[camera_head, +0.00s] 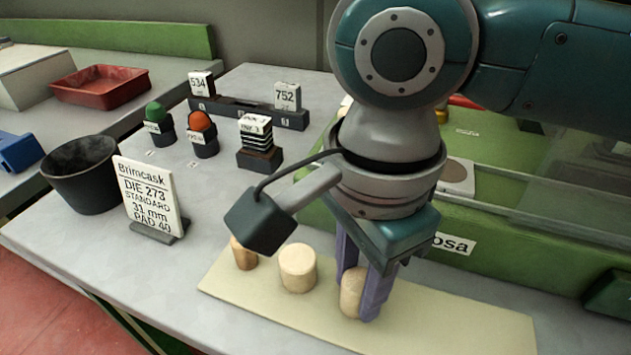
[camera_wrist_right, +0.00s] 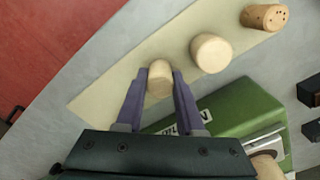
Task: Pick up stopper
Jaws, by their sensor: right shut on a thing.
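Three cork stoppers stand on a cream mat (camera_head: 440,325) at the front of the bench. My right gripper (camera_head: 362,295) is shut on the rightmost stopper (camera_head: 350,290), its purple fingers on either side of it. The right wrist view shows this stopper (camera_wrist_right: 159,78) between the fingertips (camera_wrist_right: 160,85). I cannot tell whether it is lifted off the mat. A wider pale stopper (camera_head: 298,268) stands in the middle and also shows in the right wrist view (camera_wrist_right: 211,54). A narrower tan stopper (camera_head: 244,254) stands at the left; its end shows dark pits in the right wrist view (camera_wrist_right: 265,17). My left gripper is not in view.
A sign (camera_head: 150,197) reading "Brimcask DIE 273 STANDARD 31 mm PAD 40" stands left of the mat. A dark bucket (camera_head: 85,185) is beside it. Small holders with green (camera_head: 155,112) and orange (camera_head: 199,121) tops stand behind. A green machine (camera_head: 510,260) borders the mat's far side.

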